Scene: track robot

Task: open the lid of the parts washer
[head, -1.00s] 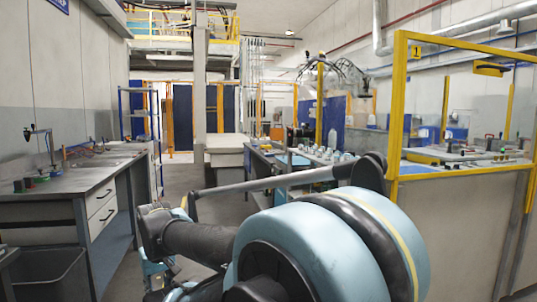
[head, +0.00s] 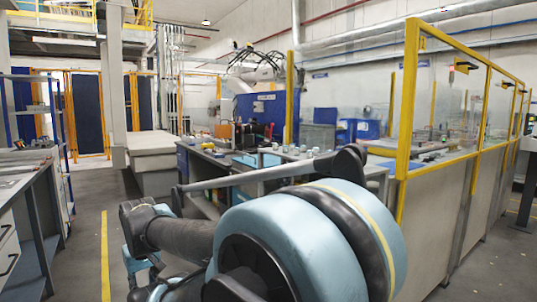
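I cannot pick out a parts washer or its lid with certainty in the head view. A pale box-like unit with a flat top (head: 152,146) stands in the middle distance, left of centre; I cannot tell whether it is the washer. My own arm, with large light-blue and black joints, fills the lower middle of the view and hides part of the floor and the benches behind it.
A workbench (head: 20,180) runs along the left edge. A bench with small parts (head: 285,152) stands behind my arm. A yellow-framed partition (head: 408,110) runs along the right. Grey floor with a yellow line (head: 105,255) is open at lower left.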

